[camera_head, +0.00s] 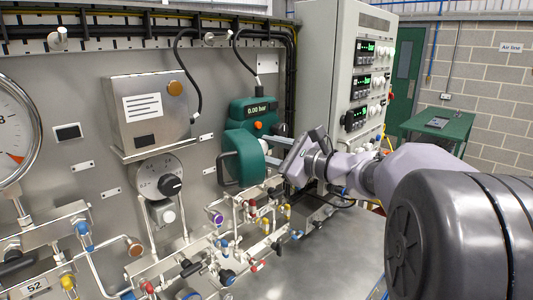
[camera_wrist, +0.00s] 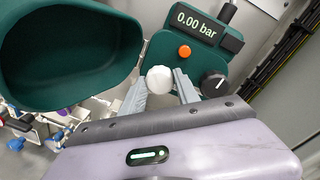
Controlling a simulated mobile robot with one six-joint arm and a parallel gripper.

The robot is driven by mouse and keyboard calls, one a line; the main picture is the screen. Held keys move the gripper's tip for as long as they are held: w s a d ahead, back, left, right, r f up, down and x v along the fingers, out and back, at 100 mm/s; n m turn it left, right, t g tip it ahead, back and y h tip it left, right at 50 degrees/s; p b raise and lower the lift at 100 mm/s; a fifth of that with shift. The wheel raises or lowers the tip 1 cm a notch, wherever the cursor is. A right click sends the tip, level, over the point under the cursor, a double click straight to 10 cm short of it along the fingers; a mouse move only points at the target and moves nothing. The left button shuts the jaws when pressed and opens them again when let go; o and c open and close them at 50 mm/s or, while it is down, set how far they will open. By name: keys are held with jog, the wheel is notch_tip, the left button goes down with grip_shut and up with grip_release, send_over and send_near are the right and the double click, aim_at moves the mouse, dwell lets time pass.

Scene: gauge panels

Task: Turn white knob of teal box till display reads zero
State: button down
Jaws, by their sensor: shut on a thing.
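The teal box (camera_head: 252,115) is mounted on the grey panel, left of the tall grey cabinet. The white knob (camera_wrist: 159,79) sits below the orange button (camera_wrist: 184,51). My gripper (camera_wrist: 162,84) is shut on the white knob, with one finger on each side of it. In the head view my gripper (camera_head: 279,147) reaches the box from the right, and the knob shows only in part.
A teal hood-like cover (camera_wrist: 60,55) stands open at the left of the box. A black knob (camera_wrist: 214,84) is close to my right finger. Below are pipes and small coloured valves (camera_head: 262,215). The grey cabinet (camera_head: 330,60) stands to the right.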

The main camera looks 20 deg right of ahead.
jog(key=c, duration=0.9)
grip_release()
jog(key=shift+s, duration=0.1)
jog(key=v, duration=1.7)
jog(key=shift+s+d, duration=0.1)
